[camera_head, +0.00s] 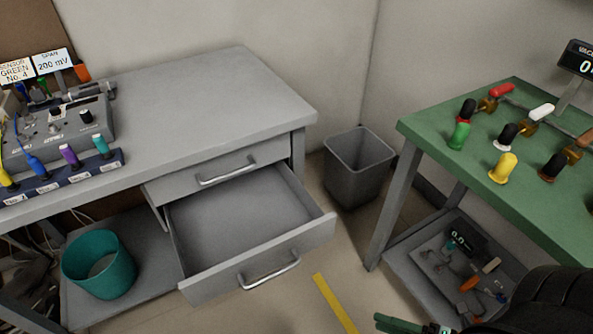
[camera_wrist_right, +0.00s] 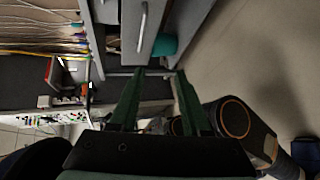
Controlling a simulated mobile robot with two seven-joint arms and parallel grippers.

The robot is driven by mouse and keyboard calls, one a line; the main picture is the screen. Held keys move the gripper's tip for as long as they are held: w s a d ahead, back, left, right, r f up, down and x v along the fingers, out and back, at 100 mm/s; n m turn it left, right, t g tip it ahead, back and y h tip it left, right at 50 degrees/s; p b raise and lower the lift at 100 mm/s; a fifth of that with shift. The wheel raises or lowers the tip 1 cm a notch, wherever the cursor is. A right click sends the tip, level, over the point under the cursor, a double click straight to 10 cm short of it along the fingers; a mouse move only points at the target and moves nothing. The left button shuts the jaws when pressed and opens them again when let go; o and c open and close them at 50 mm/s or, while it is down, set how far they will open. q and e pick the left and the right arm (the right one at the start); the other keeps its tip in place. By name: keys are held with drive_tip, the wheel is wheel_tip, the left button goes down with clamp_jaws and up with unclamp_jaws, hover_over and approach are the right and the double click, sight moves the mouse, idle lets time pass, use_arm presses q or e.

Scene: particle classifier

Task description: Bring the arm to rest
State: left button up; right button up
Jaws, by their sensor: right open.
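My right arm (camera_head: 560,305) shows as a dark shape in the lower right corner of the head view. The green tip of my right gripper (camera_head: 400,325) shows at the bottom edge, in front of the green table and above the floor. In the right wrist view the two green fingers of my right gripper (camera_wrist_right: 160,82) stand apart with nothing held between them. My left gripper is not in view.
A grey bench (camera_head: 215,105) has its lower drawer (camera_head: 245,262) pulled out, empty. A teal bin (camera_head: 98,268) sits on its shelf. A grey waste bin (camera_head: 357,180) stands between bench and green table (camera_head: 450,165), which carries several coloured-handled valves.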

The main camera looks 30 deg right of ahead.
drive_tip(key=w+a+f+m+g+h, duration=0.1)
drive_tip(key=w+a+m+g+h, duration=0.3)
drive_tip(key=w+m, duration=0.65)
drive_tip(key=a+r+m+h, duration=0.1)
drive_tip(key=a+r+m, duration=0.1)
drive_tip(key=a+m, duration=1.05)
use_arm(q)
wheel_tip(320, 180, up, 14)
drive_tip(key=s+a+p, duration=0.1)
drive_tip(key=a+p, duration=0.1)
drive_tip(key=p, duration=1.7)
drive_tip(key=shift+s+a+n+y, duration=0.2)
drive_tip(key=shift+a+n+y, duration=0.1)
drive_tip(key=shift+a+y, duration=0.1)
use_arm(e)
drive_tip(key=s+d+r+t+h, duration=0.1)
drive_tip(key=d+r, duration=0.2)
drive_tip(key=r, duration=1.1)
drive_tip(key=shift+d, duration=0.3)
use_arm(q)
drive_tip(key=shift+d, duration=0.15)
